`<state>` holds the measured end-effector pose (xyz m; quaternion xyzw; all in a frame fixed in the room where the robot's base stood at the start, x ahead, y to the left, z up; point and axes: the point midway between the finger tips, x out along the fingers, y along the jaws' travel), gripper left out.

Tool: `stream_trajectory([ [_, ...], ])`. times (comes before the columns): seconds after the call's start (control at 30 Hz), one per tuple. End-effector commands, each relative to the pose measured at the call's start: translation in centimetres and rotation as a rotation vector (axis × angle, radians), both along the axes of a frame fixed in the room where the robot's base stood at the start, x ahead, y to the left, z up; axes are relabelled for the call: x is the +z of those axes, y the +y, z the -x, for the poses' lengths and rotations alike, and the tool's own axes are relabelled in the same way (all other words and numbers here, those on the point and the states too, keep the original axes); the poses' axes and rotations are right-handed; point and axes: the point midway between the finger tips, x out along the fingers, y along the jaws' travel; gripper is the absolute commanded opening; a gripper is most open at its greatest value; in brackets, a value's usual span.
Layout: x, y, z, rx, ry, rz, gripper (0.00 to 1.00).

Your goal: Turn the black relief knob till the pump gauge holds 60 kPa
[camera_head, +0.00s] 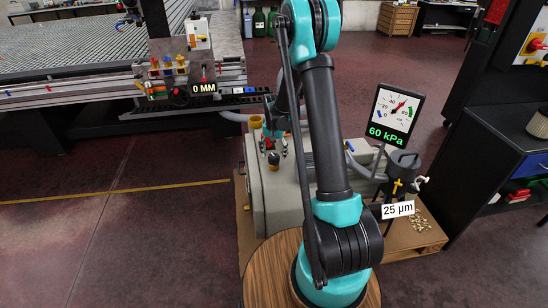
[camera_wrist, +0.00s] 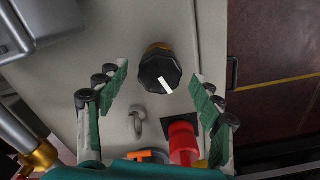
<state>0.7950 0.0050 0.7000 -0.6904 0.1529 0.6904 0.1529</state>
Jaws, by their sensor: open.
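The black relief knob (camera_wrist: 160,72) has a faceted top with a white pointer mark and a brass-coloured base. It is in the upper middle of the wrist view, on the grey pump housing (camera_wrist: 140,25). My gripper (camera_wrist: 165,80) is open, with its green-padded fingers on either side of the knob and apart from it. The pump gauge (camera_head: 396,112) stands upright on a post to the right in the head view. Its display reads 60 kPa in green, and the red needle points up and right. In the head view my arm hides part of the pump.
A red knob (camera_wrist: 184,142), an orange lever (camera_wrist: 147,155) and a metal eye (camera_wrist: 138,124) sit close below the knob in the wrist view. The grid table (camera_head: 80,45) is at the back left, and a dark cabinet (camera_head: 485,150) stands at the right. Open floor (camera_head: 110,230) lies left.

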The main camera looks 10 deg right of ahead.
Motion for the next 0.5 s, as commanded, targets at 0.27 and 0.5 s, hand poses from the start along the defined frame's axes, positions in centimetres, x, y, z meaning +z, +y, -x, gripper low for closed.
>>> stream_trajectory([
  [0.27, 5.6, 0.0, 0.1, 0.0, 0.0, 0.0, 0.67],
  [0.5, 9.1, 0.0, 0.1, 0.0, 0.0, 0.0, 0.67],
])
